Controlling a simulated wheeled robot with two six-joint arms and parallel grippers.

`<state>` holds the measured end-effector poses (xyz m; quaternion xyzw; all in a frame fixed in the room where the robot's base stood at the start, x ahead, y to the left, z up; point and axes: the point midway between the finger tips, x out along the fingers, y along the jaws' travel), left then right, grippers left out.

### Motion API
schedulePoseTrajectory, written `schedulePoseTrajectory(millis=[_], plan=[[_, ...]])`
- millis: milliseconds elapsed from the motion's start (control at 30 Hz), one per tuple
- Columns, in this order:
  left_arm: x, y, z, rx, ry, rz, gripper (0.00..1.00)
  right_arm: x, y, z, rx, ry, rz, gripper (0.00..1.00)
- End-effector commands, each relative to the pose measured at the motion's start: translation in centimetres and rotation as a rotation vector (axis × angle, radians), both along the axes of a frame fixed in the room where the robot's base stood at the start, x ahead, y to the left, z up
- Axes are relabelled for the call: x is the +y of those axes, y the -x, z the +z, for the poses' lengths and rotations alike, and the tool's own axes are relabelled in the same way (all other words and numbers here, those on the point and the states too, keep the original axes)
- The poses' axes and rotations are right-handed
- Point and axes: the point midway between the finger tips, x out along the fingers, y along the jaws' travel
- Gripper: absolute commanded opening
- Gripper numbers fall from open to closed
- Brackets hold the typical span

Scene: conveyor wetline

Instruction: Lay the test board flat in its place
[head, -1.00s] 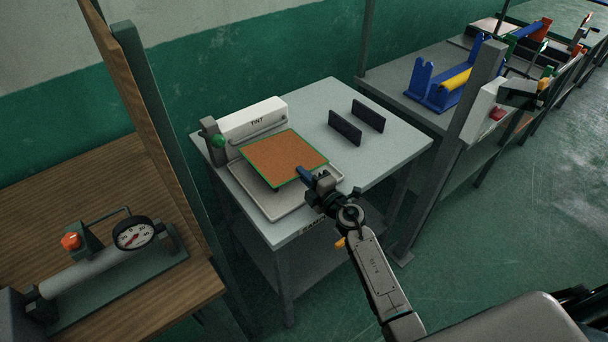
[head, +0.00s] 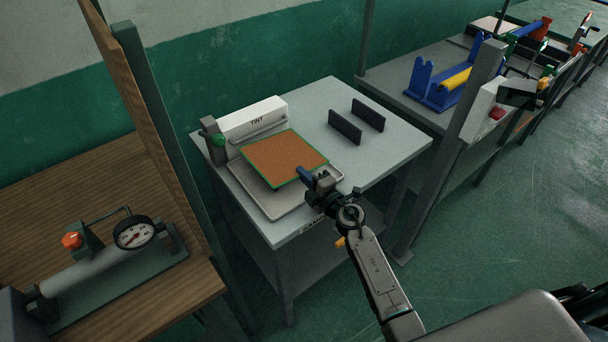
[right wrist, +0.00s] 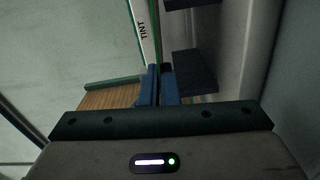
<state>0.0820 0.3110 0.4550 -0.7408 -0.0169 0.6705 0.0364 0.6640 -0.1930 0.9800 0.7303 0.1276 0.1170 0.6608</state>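The test board (head: 284,157) is a flat orange-brown square with a green rim. In the head view it lies over the pale tray (head: 285,209) of the TINT station, covering much of it. I cannot tell whether it touches the tray. My right gripper (head: 305,175) has its blue fingers at the board's near right edge and appears shut on it. In the right wrist view the blue fingers (right wrist: 159,86) are close together, with a thin green edge running up from them. My left gripper is not in view.
The white TINT box (head: 252,119) stands behind the tray, with a green knob (head: 218,140) on a grey post at its left. Two dark upright plates (head: 345,127) stand on the table's right part. A wooden bench with a gauge (head: 134,233) is at the left.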

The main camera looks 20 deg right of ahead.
Motion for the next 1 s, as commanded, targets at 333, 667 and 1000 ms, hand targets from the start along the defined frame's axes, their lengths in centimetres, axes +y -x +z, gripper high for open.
schedulePoseTrajectory(millis=[333,667,1000], plan=[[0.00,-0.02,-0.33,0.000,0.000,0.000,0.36,0.01,-0.02,-0.40,-0.001,-0.001,0.000,0.00],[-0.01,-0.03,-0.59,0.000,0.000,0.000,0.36,0.01,-0.02,-0.79,0.000,-0.002,0.000,0.00],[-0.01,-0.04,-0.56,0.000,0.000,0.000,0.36,0.00,-0.01,-0.78,-0.001,-0.001,0.000,0.22]])
